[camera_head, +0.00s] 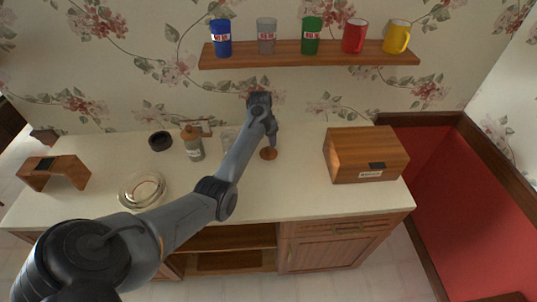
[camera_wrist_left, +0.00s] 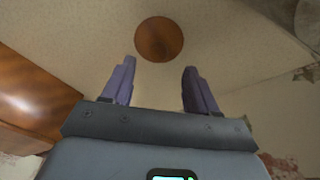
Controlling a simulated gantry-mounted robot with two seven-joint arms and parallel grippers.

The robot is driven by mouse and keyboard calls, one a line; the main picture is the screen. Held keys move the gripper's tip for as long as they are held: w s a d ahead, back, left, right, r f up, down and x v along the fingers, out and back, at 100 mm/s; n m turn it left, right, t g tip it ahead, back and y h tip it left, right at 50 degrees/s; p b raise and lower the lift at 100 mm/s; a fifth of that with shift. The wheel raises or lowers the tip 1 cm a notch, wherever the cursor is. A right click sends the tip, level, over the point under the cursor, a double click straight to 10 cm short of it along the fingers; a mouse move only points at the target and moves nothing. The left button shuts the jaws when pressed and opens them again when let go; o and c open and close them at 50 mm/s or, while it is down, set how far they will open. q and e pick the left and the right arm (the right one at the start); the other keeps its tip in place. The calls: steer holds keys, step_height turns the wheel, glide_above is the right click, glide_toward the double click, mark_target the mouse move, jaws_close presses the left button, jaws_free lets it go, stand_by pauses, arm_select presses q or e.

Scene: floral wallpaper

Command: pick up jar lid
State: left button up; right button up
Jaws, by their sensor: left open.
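The jar lid is a round brown disc (camera_head: 268,153) lying on the cream countertop, left of the wooden box. It also shows in the left wrist view (camera_wrist_left: 159,39), at top centre just past the fingertips. My left gripper (camera_head: 272,142) points down over the counter close to the lid, and my forearm hides part of the area beside it. In the left wrist view my left gripper (camera_wrist_left: 157,70) is open, with its two purple-grey fingers apart and nothing between them. The lid appears beyond the fingers, apart from them. My right gripper is not in view.
A wooden box (camera_head: 365,152) stands right of the lid. A grey bottle with a brown cap (camera_head: 193,145), a black bowl (camera_head: 160,141) and a glass dish (camera_head: 142,189) are to the left. A shelf (camera_head: 305,60) with several cups hangs above.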

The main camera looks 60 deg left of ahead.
mark_target(268, 148)
arm_select(q)
steer(key=f, duration=0.5)
steer(key=shift+w+d+b, duration=0.15)
steer(key=shift+w+b, duration=0.15)
steer(key=shift+b, duration=0.05)
steer(key=shift+w+f, duration=0.1)
steer(key=shift+f, duration=0.3)
jaws_close()
steer(key=shift+r, duration=0.15)
